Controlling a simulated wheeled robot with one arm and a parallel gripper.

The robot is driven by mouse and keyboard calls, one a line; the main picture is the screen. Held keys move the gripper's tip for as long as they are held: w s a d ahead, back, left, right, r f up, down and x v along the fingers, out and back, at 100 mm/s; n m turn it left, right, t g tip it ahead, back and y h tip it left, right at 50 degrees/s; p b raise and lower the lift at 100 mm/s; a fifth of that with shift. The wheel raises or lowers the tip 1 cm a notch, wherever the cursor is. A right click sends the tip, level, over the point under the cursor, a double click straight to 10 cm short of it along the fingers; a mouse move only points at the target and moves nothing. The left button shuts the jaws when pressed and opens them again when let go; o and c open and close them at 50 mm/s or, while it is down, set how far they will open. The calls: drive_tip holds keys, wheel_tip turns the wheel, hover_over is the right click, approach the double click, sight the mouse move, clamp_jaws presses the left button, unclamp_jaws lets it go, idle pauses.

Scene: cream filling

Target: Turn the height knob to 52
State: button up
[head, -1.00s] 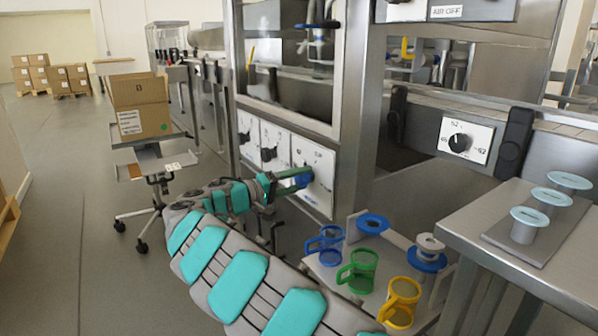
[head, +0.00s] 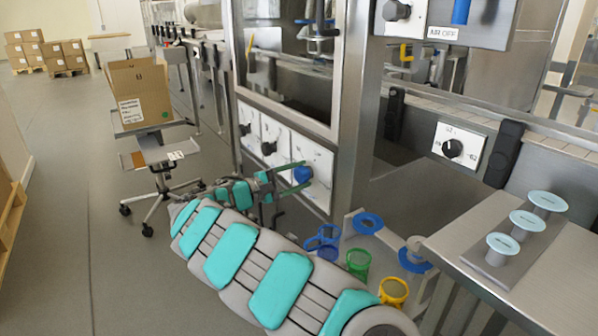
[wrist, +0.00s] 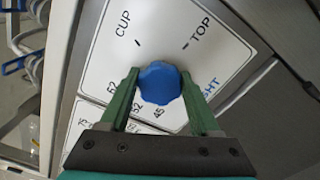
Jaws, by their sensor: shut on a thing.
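The blue height knob (wrist: 159,83) sits on a white panel (wrist: 100,65) lettered CUP, TOP and, partly hidden, "...GHT". Small numbers, among them 52 and 45, stand below the knob. No pointer on the knob is clear, so I cannot tell its setting. My gripper (wrist: 160,88) has its two green fingers on either side of the knob, shut on it. In the head view the knob (head: 303,174) is on the rightmost of the lower white panels (head: 318,188), with my gripper (head: 293,172) at it from the left.
A steel table (head: 530,265) with several pale-topped pieces is at right. Another panel has a black knob (head: 453,148). A cart with a cardboard box (head: 140,92) stands left.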

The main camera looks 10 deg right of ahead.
drive_tip(key=shift+n, duration=0.5)
drive_tip(key=o, duration=1.4)
drive_tip(key=shift+c, duration=0.2)
drive_tip(key=shift+a, duration=0.1)
drive_tip(key=v, duration=0.7)
drive_tip(key=shift+a+b, duration=0.3)
drive_tip(key=shift+b, duration=0.05)
drive_tip(key=shift+s, duration=0.1)
